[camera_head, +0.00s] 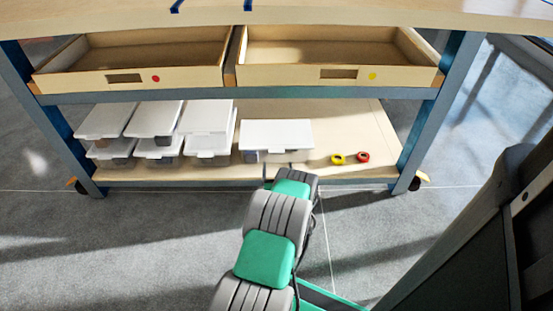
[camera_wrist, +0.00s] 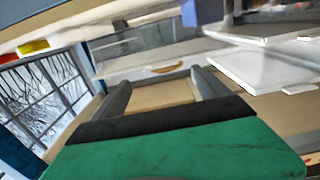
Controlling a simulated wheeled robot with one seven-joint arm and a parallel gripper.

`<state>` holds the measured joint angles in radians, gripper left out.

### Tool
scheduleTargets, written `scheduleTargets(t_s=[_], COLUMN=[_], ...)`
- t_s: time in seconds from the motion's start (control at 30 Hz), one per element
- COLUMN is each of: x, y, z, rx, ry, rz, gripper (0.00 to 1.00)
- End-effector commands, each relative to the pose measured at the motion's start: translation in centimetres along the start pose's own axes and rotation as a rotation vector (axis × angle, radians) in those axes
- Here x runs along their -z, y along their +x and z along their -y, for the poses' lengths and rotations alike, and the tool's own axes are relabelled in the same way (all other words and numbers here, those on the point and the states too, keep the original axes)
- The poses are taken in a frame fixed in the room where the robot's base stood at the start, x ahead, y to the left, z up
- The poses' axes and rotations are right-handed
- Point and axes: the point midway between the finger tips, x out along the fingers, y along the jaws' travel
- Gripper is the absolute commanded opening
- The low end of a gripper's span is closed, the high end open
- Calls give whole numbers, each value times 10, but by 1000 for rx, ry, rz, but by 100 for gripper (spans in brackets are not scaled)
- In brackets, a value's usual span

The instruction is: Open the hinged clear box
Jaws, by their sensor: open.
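A clear box with a flat white lid (camera_head: 277,134) stands alone on the lower shelf, right of the stacked boxes. Its lid looks closed, and its low front is partly visible. My gripper (camera_wrist: 160,79) is open, with its two fingers spread and nothing seen between them but pale shelf or board behind. In the head view my arm reaches up to just in front of this box, and the wrist hides most of the fingers. In the tilted wrist view a see-through wall (camera_wrist: 150,62) lies beyond the fingertips. I cannot tell whether they touch it.
Several white-lidded clear boxes (camera_head: 207,117) stand stacked to the left. A yellow roll (camera_head: 338,159) and a red roll (camera_head: 363,157) lie to the right on the wooden shelf (camera_head: 385,171). Two open drawers (camera_head: 130,78) (camera_head: 335,76) hang above. Blue table legs (camera_head: 425,130) bound the shelf.

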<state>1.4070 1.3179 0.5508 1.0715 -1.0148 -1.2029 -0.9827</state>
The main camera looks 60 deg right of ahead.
Motion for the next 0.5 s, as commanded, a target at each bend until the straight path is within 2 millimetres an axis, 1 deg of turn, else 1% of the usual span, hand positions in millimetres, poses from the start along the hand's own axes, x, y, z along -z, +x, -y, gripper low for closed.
scheduleTargets(t_s=[0.2,0.3,0.4,0.5], x=[-1,-2,0,1], y=[39,55,66,71], z=[2,3,2,2], rx=[6,7,5,4], ry=[-4,-3,-2,0], rz=[-3,-1,-1,0], gripper=[85,85,85,85])
